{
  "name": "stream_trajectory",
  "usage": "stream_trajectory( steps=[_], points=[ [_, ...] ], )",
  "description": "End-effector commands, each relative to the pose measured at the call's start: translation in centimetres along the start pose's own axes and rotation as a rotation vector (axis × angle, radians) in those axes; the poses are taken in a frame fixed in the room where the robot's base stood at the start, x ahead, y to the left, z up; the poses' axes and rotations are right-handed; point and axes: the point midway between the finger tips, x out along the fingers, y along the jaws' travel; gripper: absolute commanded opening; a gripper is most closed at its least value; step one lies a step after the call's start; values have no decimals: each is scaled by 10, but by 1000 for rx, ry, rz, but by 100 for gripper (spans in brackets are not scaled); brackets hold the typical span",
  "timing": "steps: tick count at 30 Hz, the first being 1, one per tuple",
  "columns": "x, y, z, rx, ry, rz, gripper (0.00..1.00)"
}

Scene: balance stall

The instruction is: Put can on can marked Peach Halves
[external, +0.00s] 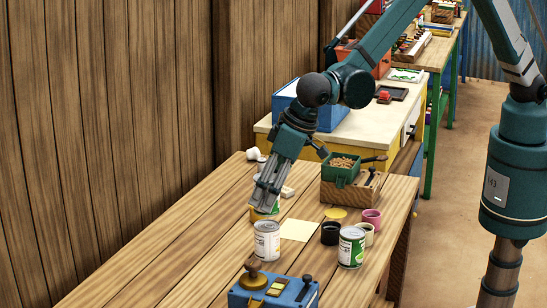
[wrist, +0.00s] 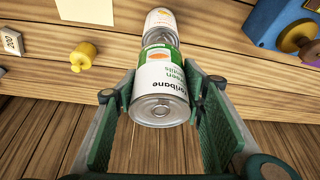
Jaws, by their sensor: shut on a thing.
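My gripper (external: 267,206) points down over the left of the table. In the wrist view my gripper (wrist: 157,85) is shut on a can with a white, green and orange label (wrist: 163,80), one end facing me; part of the print reads like lentils.
A green-labelled can (external: 351,249) stands to the right, by a black cup (external: 330,234) and a pink cup (external: 372,217). A blue box with a knob (external: 272,292) is at the front. A paper sheet (external: 299,230) lies between the cans. A yellow knobbed piece (wrist: 83,54) is near my gripper.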

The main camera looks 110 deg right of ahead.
Motion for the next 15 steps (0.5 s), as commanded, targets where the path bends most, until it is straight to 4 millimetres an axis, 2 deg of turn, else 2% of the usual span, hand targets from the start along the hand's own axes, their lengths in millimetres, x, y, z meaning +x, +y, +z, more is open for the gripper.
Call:
stream_trajectory(
  steps=[15],
  points=[
    [34, 0, 14, 0, 0, 0, 23]
  ],
)
